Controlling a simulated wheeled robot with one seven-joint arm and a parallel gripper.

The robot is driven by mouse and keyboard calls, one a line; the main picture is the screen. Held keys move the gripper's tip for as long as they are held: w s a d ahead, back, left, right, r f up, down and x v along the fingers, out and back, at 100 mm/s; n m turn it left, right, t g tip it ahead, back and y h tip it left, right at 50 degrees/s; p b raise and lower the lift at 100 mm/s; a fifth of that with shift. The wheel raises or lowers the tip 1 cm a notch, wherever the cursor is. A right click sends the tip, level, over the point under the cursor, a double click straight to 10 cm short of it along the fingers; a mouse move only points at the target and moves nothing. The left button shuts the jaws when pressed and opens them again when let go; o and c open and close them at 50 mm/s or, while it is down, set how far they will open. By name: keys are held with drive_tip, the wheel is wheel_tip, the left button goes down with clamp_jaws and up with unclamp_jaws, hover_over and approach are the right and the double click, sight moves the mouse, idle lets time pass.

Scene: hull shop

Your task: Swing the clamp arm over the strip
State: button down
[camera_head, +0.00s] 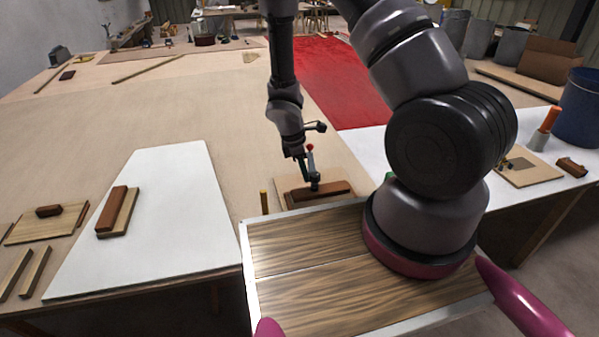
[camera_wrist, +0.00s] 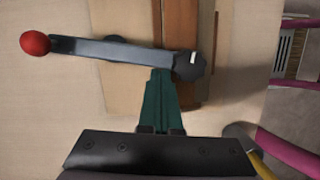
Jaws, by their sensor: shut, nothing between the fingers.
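The clamp arm (camera_wrist: 115,51) is a dark grey bar with a red ball knob (camera_wrist: 35,43) at one end and a dark pivot (camera_wrist: 189,66) at the other. In the head view the clamp arm (camera_head: 312,165) points away from me. The brown strip (camera_wrist: 180,25) lies on a lighter wooden board (camera_wrist: 130,95). The pivot end is over the strip; most of the bar extends off it, crosswise. My gripper (camera_wrist: 160,78), with green fingers, is shut and empty, its tips beside the bar near the pivot. I cannot tell whether they touch; the bar partly hides them.
The board sits at the bench's near edge, beyond my wood-grain deck. A white panel (camera_head: 165,225) with wood blocks (camera_head: 118,210) lies left, and a red sheet (camera_head: 345,80) behind. An upright peg (camera_head: 264,201) stands left of the board. The bench (camera_head: 200,105) is largely clear behind.

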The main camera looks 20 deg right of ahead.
drive_tip(key=shift+s+d, duration=0.25)
drive_tip(key=shift+d, duration=0.3)
idle(0.4)
